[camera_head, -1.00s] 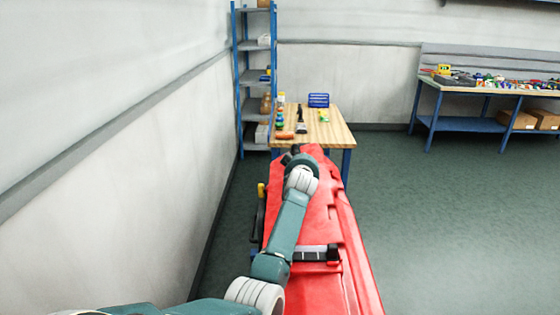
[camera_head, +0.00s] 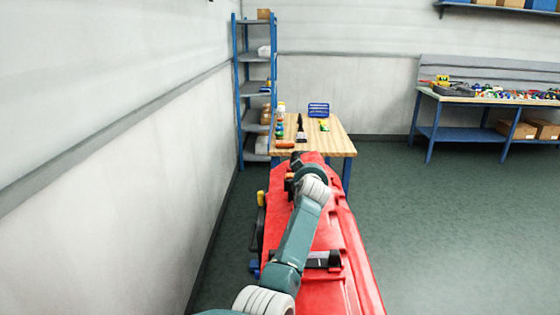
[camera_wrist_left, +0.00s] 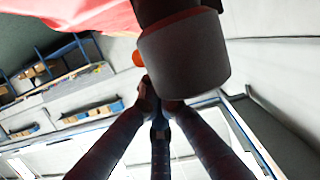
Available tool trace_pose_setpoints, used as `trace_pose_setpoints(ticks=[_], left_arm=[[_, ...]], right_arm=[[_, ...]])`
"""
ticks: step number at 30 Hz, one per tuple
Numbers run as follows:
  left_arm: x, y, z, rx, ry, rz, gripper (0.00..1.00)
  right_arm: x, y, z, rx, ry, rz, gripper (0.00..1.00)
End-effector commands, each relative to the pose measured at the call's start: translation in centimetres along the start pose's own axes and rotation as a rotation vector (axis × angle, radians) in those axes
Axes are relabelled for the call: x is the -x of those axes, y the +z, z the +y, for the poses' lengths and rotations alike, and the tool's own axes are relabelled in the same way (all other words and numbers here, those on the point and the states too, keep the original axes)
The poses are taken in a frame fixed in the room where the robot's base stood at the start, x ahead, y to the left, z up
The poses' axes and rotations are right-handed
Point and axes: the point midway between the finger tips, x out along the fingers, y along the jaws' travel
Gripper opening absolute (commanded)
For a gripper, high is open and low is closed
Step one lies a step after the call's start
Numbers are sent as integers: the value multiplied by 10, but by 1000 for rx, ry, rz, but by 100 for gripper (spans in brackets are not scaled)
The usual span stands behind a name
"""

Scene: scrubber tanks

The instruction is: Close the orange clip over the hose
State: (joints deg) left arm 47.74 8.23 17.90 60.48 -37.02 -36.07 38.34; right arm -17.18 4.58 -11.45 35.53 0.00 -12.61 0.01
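The red scrubber tank (camera_head: 345,235) fills the lower middle of the head view. My left arm reaches forward over it, its wrist near the tank's far end. A small orange part (camera_head: 289,175), probably the clip, shows just left of that wrist. In the left wrist view an orange end (camera_wrist_left: 138,58) sticks out beside a thick grey cylinder (camera_wrist_left: 185,58) under a dark piece, perhaps the hose. My left gripper's (camera_wrist_left: 160,98) dark fingers reach up below them, tips close together. Whether they touch anything is unclear. The clip's closure is hidden. My right gripper is out of view.
A wooden table (camera_head: 335,143) with tools and a blue basket (camera_head: 318,109) stands past the tank. A blue-post shelf (camera_head: 241,95) stands by the left wall. A cluttered workbench (camera_head: 480,97) is at right. The floor right of the tank is clear.

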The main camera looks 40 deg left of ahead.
Motion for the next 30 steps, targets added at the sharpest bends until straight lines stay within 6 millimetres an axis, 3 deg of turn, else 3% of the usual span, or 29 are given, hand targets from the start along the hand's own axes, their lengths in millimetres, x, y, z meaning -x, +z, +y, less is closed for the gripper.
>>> trace_pose_setpoints(ticks=[5,12,14,24,30], left_arm=[[1,-8,0,1,0,1,0],[6,-50,-3,-1,2,1,0],[15,-39,-4,-1,3,0,0],[71,-38,-4,0,4,1,0],[95,-39,-4,1,4,0,0]], right_arm=[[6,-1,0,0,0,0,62],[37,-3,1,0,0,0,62],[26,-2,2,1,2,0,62],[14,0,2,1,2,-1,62],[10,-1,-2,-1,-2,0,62]])
